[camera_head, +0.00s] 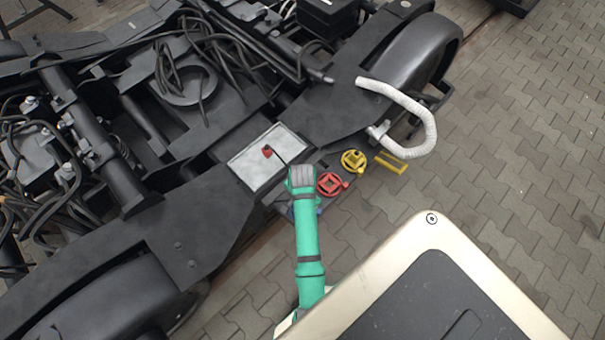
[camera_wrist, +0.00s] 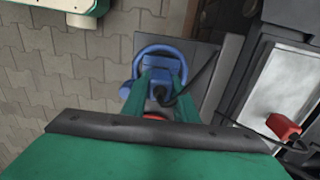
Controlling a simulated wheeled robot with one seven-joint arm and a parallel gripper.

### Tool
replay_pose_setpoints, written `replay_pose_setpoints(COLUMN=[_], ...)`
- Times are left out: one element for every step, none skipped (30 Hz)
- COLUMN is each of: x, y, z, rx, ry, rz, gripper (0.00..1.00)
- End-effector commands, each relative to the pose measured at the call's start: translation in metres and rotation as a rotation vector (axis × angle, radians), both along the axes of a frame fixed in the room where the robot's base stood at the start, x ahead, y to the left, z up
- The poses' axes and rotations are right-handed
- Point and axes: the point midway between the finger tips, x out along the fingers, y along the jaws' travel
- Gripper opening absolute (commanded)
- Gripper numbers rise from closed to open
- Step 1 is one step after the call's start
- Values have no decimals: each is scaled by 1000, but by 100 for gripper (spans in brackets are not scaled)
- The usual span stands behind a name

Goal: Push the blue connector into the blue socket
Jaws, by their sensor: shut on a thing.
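The blue socket (camera_wrist: 172,52) is a round blue ring on a dark plate, in the upper middle of the wrist view. In the head view only a bit of blue (camera_head: 307,211) shows beside my arm. My gripper (camera_wrist: 158,84) has its two green fingers over the socket and is shut on the blue connector (camera_wrist: 160,91), which is mostly hidden between them. A black cable runs from it to the right. The connector overlaps the socket's middle in the picture; I cannot tell how deep it sits. In the head view my gripper (camera_head: 301,175) hides the connector.
A red socket (camera_head: 330,184) and a yellow socket (camera_head: 354,160) lie right of my gripper. A red connector (camera_head: 267,152) lies on the light metal plate (camera_head: 262,174). A yellow handle (camera_head: 391,163) and a white hose (camera_head: 412,112) are farther right. The dark bogie frame stands behind.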

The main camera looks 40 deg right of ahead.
Motion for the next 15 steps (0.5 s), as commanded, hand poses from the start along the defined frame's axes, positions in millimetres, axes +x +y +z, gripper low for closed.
replay_pose_setpoints(x=[0,0,0,0,0,0,0,0,0,0,0,0,0,0,0], y=[0,0,0,0,0,0,0,0,0,0,0,0,0,0,0], z=[0,0,0,0,0,0,-1,-1,-1,-2,-2,-3,-3,-4,-4], rx=[0,0,0,0,0,0,0,0,0,0,0,0,0,0,0], ry=[0,0,0,0,0,0,0,0,0,0,0,0,0,0,0], rz=[0,0,0,0,0,0,0,0,0,0,0,0,0,0,0], gripper=[0,0,0,0,0,0,0,0,0,0,0,0,0,0,0])
